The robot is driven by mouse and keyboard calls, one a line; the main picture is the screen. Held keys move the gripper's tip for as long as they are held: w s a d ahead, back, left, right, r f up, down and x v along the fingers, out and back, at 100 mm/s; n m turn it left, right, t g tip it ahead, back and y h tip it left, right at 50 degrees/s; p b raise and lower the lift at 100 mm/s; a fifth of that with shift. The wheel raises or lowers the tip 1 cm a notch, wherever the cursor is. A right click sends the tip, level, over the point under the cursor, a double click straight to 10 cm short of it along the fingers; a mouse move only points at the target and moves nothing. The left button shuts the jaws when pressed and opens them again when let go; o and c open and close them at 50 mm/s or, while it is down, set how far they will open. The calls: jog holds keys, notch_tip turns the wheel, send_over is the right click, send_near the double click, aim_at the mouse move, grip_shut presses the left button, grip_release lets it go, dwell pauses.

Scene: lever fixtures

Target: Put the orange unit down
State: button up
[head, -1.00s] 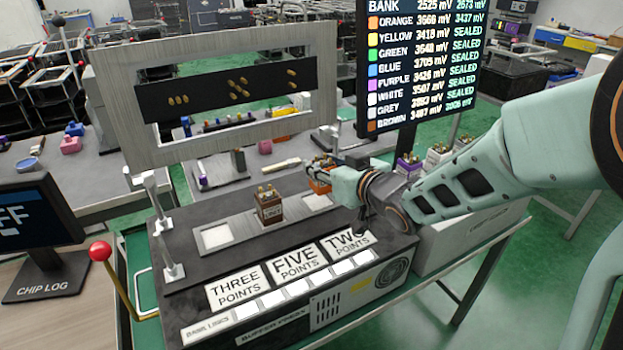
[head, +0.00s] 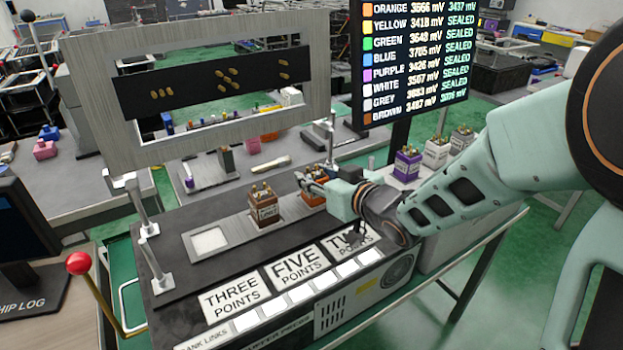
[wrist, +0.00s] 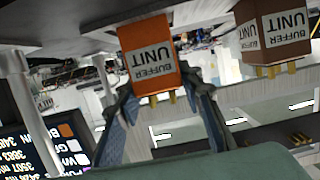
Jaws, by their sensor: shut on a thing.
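The orange unit (head: 313,198) is a small block labelled "BUFFER UNIT", with brass pins on top. My gripper (head: 316,184) is shut on it, and in the wrist view the fingers (wrist: 165,100) lie on either side of the orange unit (wrist: 150,62). It is upright at the right-hand place of the grey strip, behind the "TWO POINTS" label (head: 352,243). The white pad there is hidden, and I cannot tell whether the unit touches it. The brown unit (head: 265,210) stands in the middle place, just left; it also shows in the wrist view (wrist: 272,35).
The left place has a bare white pad (head: 209,241). An upright grey frame (head: 95,85) stands behind the strip. A red-knobbed lever (head: 79,263) is at the left. Purple (head: 407,165) and white (head: 436,152) units stand at the right, near the screen (head: 418,55).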

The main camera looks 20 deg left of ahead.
jog(key=shift+r, duration=0.1)
jog(key=o, duration=1.4)
jog(key=shift+r, duration=0.1)
jog(key=p+v, duration=0.2)
jog(key=v, duration=1)
